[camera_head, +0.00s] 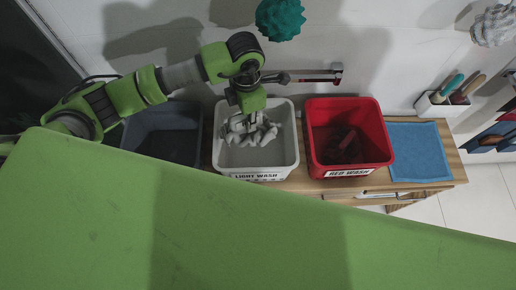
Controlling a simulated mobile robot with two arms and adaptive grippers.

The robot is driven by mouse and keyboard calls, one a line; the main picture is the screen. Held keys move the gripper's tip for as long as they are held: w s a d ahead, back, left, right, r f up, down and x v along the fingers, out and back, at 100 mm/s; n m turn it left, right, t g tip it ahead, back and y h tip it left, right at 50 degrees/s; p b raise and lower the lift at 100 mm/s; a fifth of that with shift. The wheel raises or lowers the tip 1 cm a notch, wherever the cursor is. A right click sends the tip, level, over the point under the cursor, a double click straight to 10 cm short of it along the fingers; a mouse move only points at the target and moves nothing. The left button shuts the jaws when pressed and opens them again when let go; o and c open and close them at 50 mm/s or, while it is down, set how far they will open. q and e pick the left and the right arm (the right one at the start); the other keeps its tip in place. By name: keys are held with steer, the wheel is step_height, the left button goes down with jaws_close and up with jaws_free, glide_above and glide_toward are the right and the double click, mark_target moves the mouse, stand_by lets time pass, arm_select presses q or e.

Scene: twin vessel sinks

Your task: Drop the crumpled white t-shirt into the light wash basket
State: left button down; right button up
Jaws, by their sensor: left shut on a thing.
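The crumpled white t-shirt (262,134) shows as a pale bunched cloth inside the outline of the light wash basket (288,151), a white bin labelled "LIGHT WASH". My left gripper (250,112) reaches down from above over the basket's back left part and is shut on the shirt. The arm's wrist hides part of the basket's back rim. I cannot tell whether the shirt touches the basket's floor. My right gripper is not in view.
A red bin (378,145) labelled "RED WASH" holds dark red cloth, right of the white basket. A dark grey bin (193,130) stands left. A blue cloth (420,150) lies on the wooden counter (458,168). A white holder (428,107) has handled tools. My green body covers the foreground.

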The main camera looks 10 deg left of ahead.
arm_select(q)
steer(key=shift+f, duration=0.75)
steer(key=c, duration=1.8)
jaws_free()
steer(key=shift+c, duration=0.2)
steer(key=shift+r, duration=0.1)
step_height(320, 180, up, 7)
steer(key=shift+r, duration=0.2)
